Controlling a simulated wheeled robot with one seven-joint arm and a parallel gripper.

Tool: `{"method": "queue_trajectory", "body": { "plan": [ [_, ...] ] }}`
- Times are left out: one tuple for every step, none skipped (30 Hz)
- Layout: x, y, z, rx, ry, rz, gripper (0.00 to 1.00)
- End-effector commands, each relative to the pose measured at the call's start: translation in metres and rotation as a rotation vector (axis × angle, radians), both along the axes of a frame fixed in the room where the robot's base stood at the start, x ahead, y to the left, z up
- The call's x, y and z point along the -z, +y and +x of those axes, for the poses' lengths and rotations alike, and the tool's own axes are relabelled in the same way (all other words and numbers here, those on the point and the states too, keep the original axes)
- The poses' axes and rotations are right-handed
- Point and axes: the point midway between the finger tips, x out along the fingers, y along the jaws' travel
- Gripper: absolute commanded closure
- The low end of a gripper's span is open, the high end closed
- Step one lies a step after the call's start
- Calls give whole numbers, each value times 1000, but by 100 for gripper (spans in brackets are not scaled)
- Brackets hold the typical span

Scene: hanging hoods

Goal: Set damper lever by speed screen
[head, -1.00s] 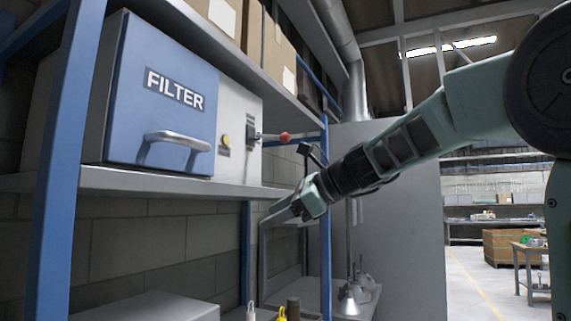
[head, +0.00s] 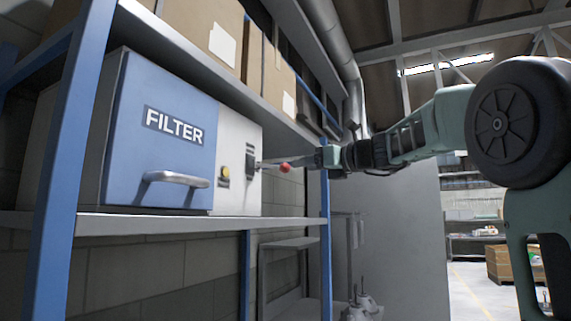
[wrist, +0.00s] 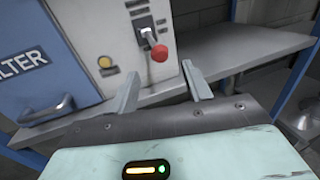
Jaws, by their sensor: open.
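The damper lever is a short metal rod with a red ball knob (head: 285,167), which sticks out of a dark slotted plate (head: 250,160) on the pale panel beside the blue FILTER door. In the wrist view the red knob (wrist: 159,53) stands just beyond my gripper (wrist: 160,82), roughly between the lines of its two fingers. The fingers are spread wide with nothing between them. In the head view my gripper (head: 312,160) is at the knob's right, at about its height. I cannot tell any speed screen in these frames.
A yellow round button (head: 224,171) sits left of the lever plate. The FILTER door (head: 165,135) has a protruding handle (head: 176,179). The unit stands on a shelf (head: 180,224) with a blue post (head: 325,215) close by my gripper. Cardboard boxes (head: 205,40) sit above.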

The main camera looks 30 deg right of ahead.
Motion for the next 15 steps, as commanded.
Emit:
{"method": "queue_trajectory", "body": {
  "plan": [
    [-3,2,12,-3,2,4,51],
    [-3,4,17,-4,2,4,51],
    [-3,6,25,-4,2,4,51],
    [-3,8,31,-3,2,3,51],
    [-3,9,37,-4,2,3,51],
    [-3,11,44,-4,2,4,51],
    [-3,13,49,-4,2,3,51],
    [-3,14,54,-3,2,3,51],
    [-2,15,59,-3,2,2,51],
    [-3,16,63,-2,1,2,51],
    [-2,17,66,-3,2,2,51],
    [-2,18,70,-3,2,2,51],
    [-1,18,72,-1,1,2,51],
    [-1,19,74,-1,1,1,51],
    [-1,20,77,-2,1,0,51]
  ]
}}
